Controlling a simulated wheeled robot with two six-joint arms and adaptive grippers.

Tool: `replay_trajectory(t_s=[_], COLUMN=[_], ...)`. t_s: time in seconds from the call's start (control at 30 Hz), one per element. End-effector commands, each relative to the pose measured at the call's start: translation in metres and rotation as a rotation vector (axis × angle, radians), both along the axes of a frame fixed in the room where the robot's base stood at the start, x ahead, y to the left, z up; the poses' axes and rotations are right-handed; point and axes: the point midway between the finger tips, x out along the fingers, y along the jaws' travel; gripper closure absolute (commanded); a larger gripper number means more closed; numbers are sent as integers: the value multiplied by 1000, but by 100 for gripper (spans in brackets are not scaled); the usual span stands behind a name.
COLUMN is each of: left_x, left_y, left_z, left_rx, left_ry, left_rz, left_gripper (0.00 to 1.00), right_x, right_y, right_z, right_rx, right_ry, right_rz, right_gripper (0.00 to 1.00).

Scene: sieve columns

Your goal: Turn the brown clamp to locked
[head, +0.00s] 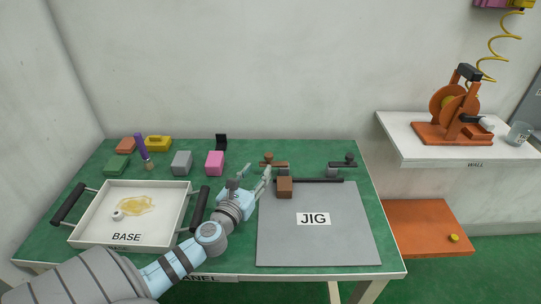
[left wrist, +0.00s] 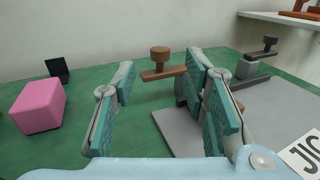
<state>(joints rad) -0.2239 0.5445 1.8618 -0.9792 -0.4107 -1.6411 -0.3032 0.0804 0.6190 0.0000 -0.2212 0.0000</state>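The brown clamp (head: 268,158) stands at the back left corner of the jig plate (head: 340,240). It has a round knob on a flat bar. In the left wrist view the clamp (left wrist: 160,56) shows between my fingertips and beyond them, its bar lying roughly crosswise. My left gripper (head: 254,176) is open and empty, just in front and to the left of the clamp. Its two teal-padded fingers (left wrist: 160,82) stand wide apart. The clamp's base is partly hidden by the right finger. My right gripper is not in view.
A brown block (head: 284,187) and a dark bar (head: 318,180) lie at the jig's back edge. A dark clamp (head: 345,160) stands at its back right. A pink block (head: 215,162) is left of my gripper. A white tray (head: 88,226) lies at the left.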

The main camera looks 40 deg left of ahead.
Motion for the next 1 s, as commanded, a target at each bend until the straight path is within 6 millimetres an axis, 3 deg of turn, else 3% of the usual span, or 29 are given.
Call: replay_trajectory(t_s=[0.1, 0.3, 0.47, 0.7, 0.93, 1.0], left_x=[35, 76, 90, 91, 91, 91], left_y=[9, 19, 22, 22, 22, 22], left_z=[2, 0, 0, 1, 1, 0], left_rx=[-4, -4, -3, -3, -3, -3], left_ry=[-5, -2, -2, -1, -1, -1], left_rz=[2, -1, -4, -4, -4, -4], left_gripper=[60, 60, 60, 60, 97, 100], right_x=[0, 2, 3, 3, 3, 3], right_y=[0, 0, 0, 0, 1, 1], right_z=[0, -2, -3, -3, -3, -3], right_rx=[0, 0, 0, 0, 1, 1], right_ry=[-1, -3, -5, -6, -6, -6], right_rz=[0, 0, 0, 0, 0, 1], right_gripper=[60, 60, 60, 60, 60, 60])
